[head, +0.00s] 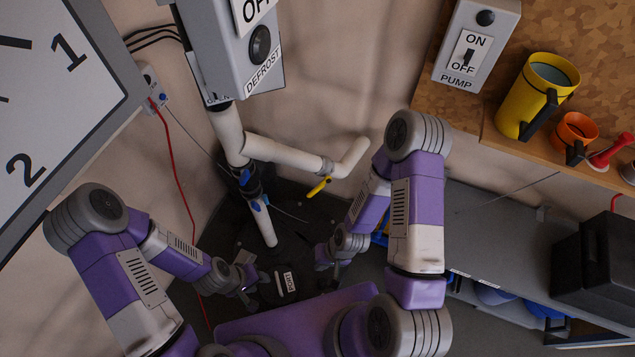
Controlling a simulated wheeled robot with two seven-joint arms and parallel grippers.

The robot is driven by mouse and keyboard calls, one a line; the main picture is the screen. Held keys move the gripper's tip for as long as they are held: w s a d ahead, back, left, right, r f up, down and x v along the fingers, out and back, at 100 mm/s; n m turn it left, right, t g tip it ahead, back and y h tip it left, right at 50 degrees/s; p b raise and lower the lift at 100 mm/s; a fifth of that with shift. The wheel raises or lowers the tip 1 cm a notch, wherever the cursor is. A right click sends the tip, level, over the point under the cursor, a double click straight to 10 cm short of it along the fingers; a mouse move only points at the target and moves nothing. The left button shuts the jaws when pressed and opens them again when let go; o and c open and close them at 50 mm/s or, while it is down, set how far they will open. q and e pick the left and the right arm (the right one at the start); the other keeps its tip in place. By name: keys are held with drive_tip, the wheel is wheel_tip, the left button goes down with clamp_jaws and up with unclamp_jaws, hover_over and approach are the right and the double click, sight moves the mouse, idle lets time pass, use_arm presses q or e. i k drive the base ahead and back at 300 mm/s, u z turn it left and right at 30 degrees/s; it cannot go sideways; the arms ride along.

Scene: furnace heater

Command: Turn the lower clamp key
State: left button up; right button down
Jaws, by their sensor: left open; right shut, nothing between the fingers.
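A white pipe (228,137) runs down the middle, with a dark clamp carrying a blue key (245,177) below the pipe's side branch. A second, lower blue key (255,206) sits on the pipe just under it. A yellow handle (319,186) hangs at the side branch, right of the clamps. My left gripper (254,289) is open and empty, below the lower key and near the dark unit's top. My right gripper (327,263) is shut and empty, below and right of the lower key. Neither gripper touches a key.
A dark unit labelled PORT (287,283) stands below the pipe. A grey DEFROST switch box (247,62) hangs above. A red cable (178,180) runs down on the left. A shelf with a yellow mug (523,112) and a PUMP switch (470,57) are at the upper right.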

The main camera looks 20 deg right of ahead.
sight(255, 205)
drive_tip(key=k, duration=1)
drive_tip(key=z, duration=0.65)
drive_tip(key=i, duration=0.85)
drive_tip(key=u, duration=2.2)
